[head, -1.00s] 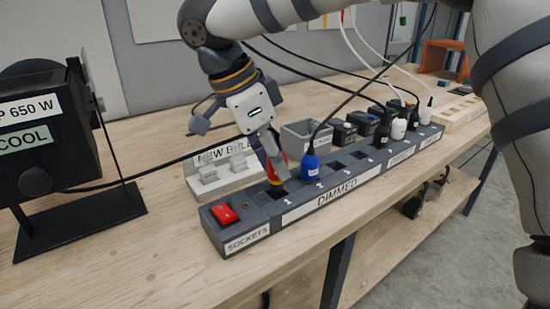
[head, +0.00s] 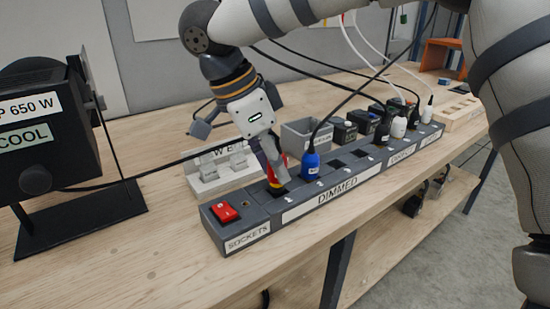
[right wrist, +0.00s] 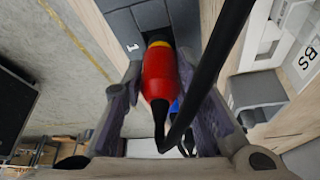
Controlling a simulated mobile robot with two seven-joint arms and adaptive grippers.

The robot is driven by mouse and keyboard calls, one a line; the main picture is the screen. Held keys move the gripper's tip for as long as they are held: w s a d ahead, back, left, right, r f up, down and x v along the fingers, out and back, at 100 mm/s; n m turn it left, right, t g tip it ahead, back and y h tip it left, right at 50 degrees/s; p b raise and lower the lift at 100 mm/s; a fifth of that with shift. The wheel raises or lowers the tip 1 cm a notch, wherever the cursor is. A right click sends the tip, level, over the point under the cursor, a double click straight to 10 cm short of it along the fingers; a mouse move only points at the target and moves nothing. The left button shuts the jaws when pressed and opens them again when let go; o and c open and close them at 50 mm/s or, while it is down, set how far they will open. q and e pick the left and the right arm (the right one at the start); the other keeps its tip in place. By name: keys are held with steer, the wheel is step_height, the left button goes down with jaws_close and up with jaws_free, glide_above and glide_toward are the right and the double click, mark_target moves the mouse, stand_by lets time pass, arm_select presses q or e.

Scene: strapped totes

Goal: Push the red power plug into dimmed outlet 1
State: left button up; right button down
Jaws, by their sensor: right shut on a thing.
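The red power plug (head: 284,163) has a yellow band and a black front end. My right gripper (head: 275,170) is shut on it, with one finger on each side in the right wrist view (right wrist: 160,80). The plug stands over dimmed outlet 1 (right wrist: 152,18), the outlet nearest the red switch, and its black end meets the outlet's dark opening. How deep it sits cannot be told, as the plug and fingers hide the opening. The dark cable runs back from the plug past the gripper. My left gripper is not in view.
The grey socket strip (head: 330,197) has a red switch (head: 224,212) at its near end. A blue plug (head: 310,163) stands close beside the red one in outlet 2. A white bulb holder (head: 208,182) and a black lamp (head: 45,130) are to the left.

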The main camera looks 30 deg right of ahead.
steer(key=shift+f, duration=1.2)
steer(key=c, duration=1.2)
jaws_free()
